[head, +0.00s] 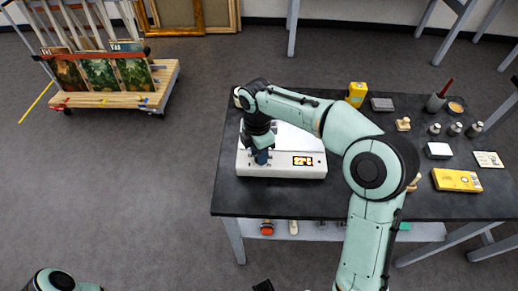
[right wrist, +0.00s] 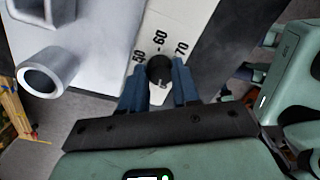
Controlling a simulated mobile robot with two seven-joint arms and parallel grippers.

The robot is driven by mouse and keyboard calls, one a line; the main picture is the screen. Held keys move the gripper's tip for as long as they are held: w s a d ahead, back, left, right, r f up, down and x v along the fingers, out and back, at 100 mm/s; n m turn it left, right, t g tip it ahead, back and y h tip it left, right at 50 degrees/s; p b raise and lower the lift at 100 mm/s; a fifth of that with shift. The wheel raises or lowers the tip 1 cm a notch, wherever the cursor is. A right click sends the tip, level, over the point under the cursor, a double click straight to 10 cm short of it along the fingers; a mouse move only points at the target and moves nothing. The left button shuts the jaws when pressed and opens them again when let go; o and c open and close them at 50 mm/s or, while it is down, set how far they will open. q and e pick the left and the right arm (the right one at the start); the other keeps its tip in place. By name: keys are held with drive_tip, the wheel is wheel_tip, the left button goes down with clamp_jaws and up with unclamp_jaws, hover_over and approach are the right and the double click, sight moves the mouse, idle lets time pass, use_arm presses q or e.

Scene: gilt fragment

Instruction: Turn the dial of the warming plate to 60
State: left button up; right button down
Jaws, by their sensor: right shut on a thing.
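I cannot tell where the dial's pointer stands. My left gripper is not in view.
The plate stands on a dark table (head: 240,198). To the right are a yellow box (head: 457,180), a yellow carton (head: 356,93), a cup (head: 435,103) and several small items. A wooden cart (head: 118,97) stands at the far left.

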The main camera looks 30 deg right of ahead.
drive_tip(key=m+p, duration=0.1)
drive_tip(key=m, duration=0.2)
drive_tip(key=shift+r+m, duration=0.1)
drive_tip(key=shift+m, duration=0.3)
drive_tip(key=m, duration=0.3)
drive_tip(key=shift+m+p, duration=0.3)
drive_tip(key=shift+p, duration=0.05)
drive_tip(key=m, duration=0.3)
drive_tip(key=shift+m+y, duration=0.3)
drive_tip(key=m, duration=0.4)
drive_tip(key=shift+m+t, duration=0.3)
drive_tip(key=m, duration=0.4)
drive_tip(key=shift+s+d, duration=0.1)
drive_tip(key=m, duration=0.5)
drive_tip(key=shift+t, duration=0.3)
drive_tip(key=m, duration=0.4)
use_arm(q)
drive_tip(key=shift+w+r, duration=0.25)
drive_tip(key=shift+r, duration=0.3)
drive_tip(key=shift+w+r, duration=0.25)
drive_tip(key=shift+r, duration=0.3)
use_arm(e)
drive_tip(key=shift+s+m, duration=0.1)
drive_tip(key=shift+m, duration=2.1)
